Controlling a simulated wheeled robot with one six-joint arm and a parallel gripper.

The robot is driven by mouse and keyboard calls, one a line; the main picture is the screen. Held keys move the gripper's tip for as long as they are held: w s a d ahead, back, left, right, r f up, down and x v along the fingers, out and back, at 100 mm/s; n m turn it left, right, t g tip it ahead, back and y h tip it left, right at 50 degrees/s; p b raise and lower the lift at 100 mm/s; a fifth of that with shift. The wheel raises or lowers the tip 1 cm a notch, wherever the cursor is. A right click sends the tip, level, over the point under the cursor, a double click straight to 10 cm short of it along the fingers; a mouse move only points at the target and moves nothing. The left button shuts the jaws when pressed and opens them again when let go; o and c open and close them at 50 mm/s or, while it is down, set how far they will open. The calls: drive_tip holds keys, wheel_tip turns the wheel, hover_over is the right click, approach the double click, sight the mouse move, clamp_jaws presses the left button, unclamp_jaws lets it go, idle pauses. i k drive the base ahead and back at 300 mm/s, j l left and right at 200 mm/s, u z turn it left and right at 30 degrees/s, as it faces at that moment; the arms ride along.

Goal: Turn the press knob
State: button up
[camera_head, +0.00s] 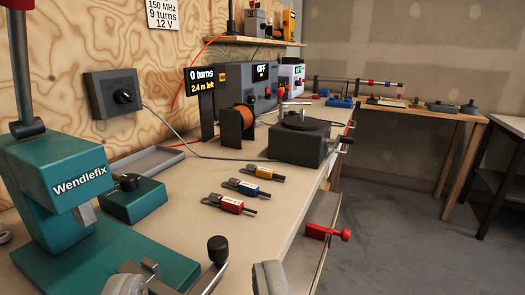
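The teal press (62,180) marked "Wendlefix" stands at the left front of the bench. Close to its right is a small teal box (134,203) with a black round knob (129,182) on top, which looks like the press knob. My gripper (197,282) shows at the bottom edge as two grey fingertips, wide apart with nothing held between them. It is nearer to the camera than the knob box, below and right of it in the picture, and apart from the knob. Most of the gripper is out of frame.
A black ball-ended lever (217,248) rises between my fingertips. Three tagged tools (244,187) lie mid-bench. Behind are a grey tray (150,161), a wire spool (239,124) and a dark turntable box (299,142). A wall box (113,94) has another knob. Floor is open right.

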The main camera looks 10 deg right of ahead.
sight(129, 182)
drive_tip(key=i+l+u, duration=0.1)
drive_tip(key=i+l, duration=0.15)
drive_tip(key=l, duration=0.15)
drive_tip(key=i+l+u, duration=0.15)
drive_tip(key=l, duration=0.25)
drive_tip(key=i+l+u, duration=0.1)
drive_tip(key=i+l, duration=0.2)
drive_tip(key=l, duration=0.1)
